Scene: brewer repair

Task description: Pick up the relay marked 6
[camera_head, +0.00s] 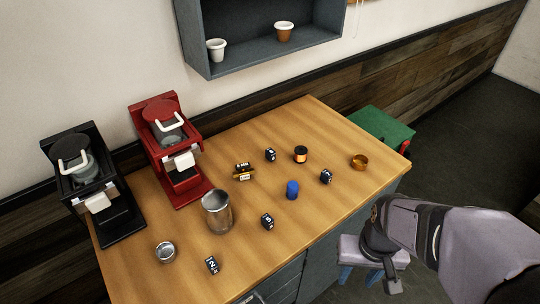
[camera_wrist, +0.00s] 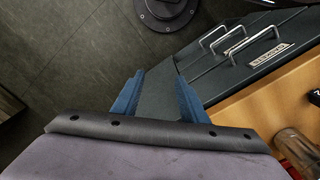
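Several small dark relays with white markings lie apart on the wooden table. One relay (camera_head: 270,155) is toward the back and one relay (camera_head: 326,176) is at the right. Another relay (camera_head: 267,222) near the front edge has a mark that looks like 5 or 6. A relay (camera_head: 212,265) at the front left looks marked 2. The other marks are too small to read, so I cannot tell which is 6. My gripper (camera_head: 359,277) hangs beyond the table's front right edge, away from all relays. In the wrist view its blue fingers (camera_wrist: 158,98) are apart and empty.
On the table (camera_head: 300,115) stand a metal cup (camera_head: 217,212), a blue cylinder (camera_head: 292,190), a black-orange jar (camera_head: 301,154), a brass ring (camera_head: 359,161) and a small tin (camera_head: 165,252). Red (camera_head: 168,150) and black (camera_head: 90,185) brewers stand left. Drawers (camera_wrist: 245,50) are below.

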